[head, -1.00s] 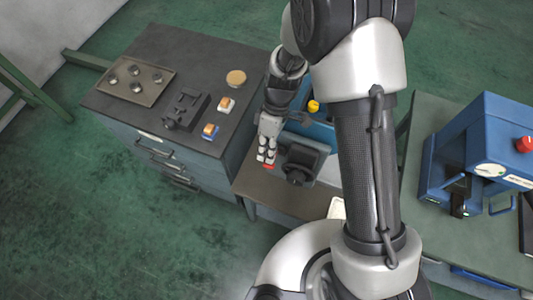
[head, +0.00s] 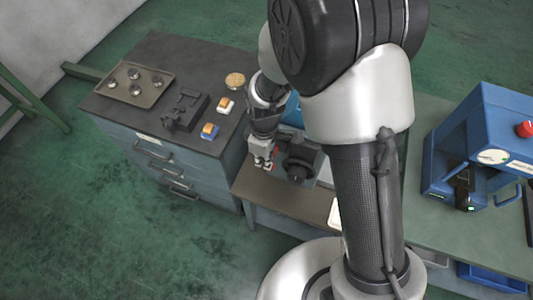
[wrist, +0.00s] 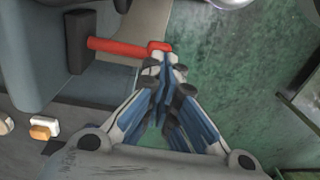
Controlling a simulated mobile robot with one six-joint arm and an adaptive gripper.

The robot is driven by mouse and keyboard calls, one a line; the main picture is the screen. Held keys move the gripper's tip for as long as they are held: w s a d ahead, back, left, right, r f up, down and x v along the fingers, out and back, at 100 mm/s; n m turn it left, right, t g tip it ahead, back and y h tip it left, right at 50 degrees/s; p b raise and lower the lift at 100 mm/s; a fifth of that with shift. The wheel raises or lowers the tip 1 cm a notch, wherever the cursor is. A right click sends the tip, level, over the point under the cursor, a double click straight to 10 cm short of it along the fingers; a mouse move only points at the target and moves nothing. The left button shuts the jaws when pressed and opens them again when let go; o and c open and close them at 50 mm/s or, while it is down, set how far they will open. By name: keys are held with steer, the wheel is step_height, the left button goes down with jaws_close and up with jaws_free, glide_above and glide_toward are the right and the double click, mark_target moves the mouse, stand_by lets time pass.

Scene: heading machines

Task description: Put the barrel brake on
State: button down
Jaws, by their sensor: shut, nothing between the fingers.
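A red lever (wrist: 118,46), which appears to be the barrel brake, runs out sideways from a black block (wrist: 82,42) on the blue machine in the wrist view. Its thicker end is at the tips of my gripper (wrist: 165,64). I cannot tell whether they touch. My gripper's fingers are together with nothing between them. In the head view my gripper (head: 262,161) points down at the machine's left end, left of its dark round part (head: 297,169). Only a small red patch of the lever (head: 274,154) shows beside the fingers.
A blue press (head: 485,145) is on the right bench. Green floor lies open in front.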

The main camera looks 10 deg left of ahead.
steer(key=shift+f+b, duration=0.5)
steer(key=shift+f, duration=0.35)
steer(key=shift+r, duration=0.25)
steer(key=shift+r+p, duration=0.7)
